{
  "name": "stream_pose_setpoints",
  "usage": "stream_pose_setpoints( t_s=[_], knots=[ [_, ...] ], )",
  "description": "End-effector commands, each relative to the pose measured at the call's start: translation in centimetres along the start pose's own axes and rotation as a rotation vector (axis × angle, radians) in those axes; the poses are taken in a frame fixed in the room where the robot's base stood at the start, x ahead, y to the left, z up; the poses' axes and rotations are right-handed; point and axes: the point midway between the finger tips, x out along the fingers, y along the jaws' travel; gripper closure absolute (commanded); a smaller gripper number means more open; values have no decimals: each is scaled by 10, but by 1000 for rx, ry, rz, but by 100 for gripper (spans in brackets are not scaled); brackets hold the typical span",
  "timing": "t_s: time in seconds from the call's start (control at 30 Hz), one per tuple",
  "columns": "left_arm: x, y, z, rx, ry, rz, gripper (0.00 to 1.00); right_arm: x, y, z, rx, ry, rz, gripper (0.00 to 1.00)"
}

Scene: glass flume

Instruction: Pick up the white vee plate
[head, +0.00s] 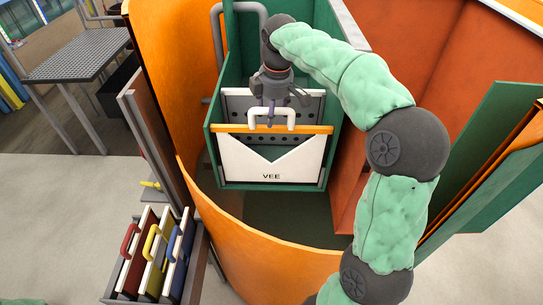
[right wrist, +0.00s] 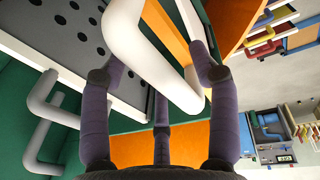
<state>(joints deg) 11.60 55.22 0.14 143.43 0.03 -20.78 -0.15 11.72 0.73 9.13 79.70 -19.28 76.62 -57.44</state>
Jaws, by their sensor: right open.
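The white vee plate (head: 238,165) stands upright in the green channel, with a V shape across its face, a "VEE" label and an orange top strip. Its white handle (head: 290,117) rises above the strip. My right gripper (head: 271,108) reaches down from above at this handle. In the right wrist view the white handle (right wrist: 150,45) passes between the open purple fingers of my right gripper (right wrist: 160,85). I cannot tell whether any finger touches it. My left gripper is not in view.
A grey perforated plate (head: 238,104) stands just behind the vee plate. Green channel walls (head: 208,150) flank it, and a curved orange wall (head: 290,268) runs in front. A rack at lower left holds plates with red (head: 129,240), yellow (head: 150,240) and blue (head: 174,243) handles.

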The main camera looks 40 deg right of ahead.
Motion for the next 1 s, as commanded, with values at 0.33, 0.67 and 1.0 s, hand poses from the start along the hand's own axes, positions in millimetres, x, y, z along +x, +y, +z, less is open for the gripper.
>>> stream_pose_setpoints(
  t_s=[0.33,0.67,1.0],
  knots=[
    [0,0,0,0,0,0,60,0,0,0,0,0,0,98],
    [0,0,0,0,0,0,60,-2,1,0,2,2,4,100],
    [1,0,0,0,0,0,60,-37,7,-4,3,5,9,100]
  ],
)
